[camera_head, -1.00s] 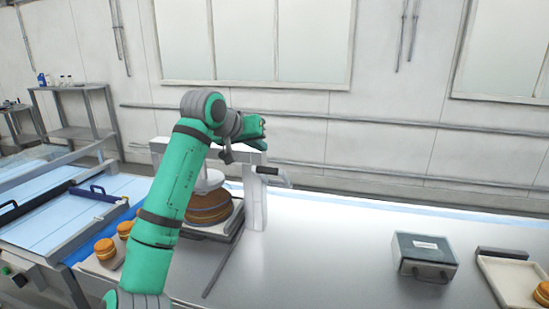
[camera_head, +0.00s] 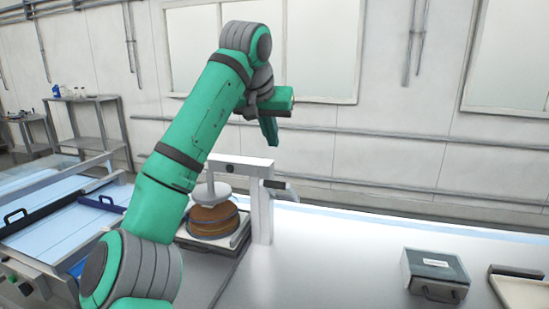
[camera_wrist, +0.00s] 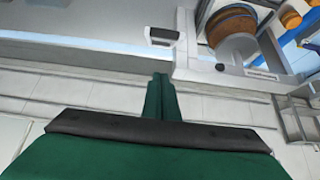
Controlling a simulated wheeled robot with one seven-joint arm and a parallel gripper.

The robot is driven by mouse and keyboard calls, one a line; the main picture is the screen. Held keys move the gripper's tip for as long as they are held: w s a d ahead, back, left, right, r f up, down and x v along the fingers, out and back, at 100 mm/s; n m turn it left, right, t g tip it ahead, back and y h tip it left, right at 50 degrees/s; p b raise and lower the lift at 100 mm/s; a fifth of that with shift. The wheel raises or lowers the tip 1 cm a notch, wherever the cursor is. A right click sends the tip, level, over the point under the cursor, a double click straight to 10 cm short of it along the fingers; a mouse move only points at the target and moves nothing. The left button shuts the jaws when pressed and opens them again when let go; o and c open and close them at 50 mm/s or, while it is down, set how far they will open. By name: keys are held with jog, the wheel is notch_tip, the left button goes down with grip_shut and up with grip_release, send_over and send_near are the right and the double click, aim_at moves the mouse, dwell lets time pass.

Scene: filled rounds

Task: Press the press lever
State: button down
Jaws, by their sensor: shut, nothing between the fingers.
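The white press (camera_head: 262,215) stands on the bench, its beam running over a white round press plate (camera_head: 211,192). The press lever (camera_head: 285,191) sticks out on the right side of the press post. My green gripper (camera_head: 270,132) is shut and empty, pointing down above the beam and apart from the lever. A brown layered round (camera_head: 214,222) sits under the plate, and it also shows in the wrist view (camera_wrist: 232,32).
A grey metal box (camera_head: 435,272) with a handle stands at the right, beside a pale tray (camera_head: 525,292). The bench between press and box is clear. A light blue conveyor (camera_head: 50,215) lies to the left, and a wall with pipes is behind.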

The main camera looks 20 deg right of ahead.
jog(key=x, duration=0.3)
jog(key=s+f+x, duration=0.1)
jog(key=x, duration=0.2)
jog(key=a+x, duration=0.1)
jog(key=x, duration=0.3)
jog(key=shift+s+a+f, duration=0.1)
jog(key=shift+s, duration=0.1)
jog(key=shift+s+a+f, duration=0.25)
jog(key=shift+s+f, duration=0.3)
jog(key=shift+f, duration=0.2)
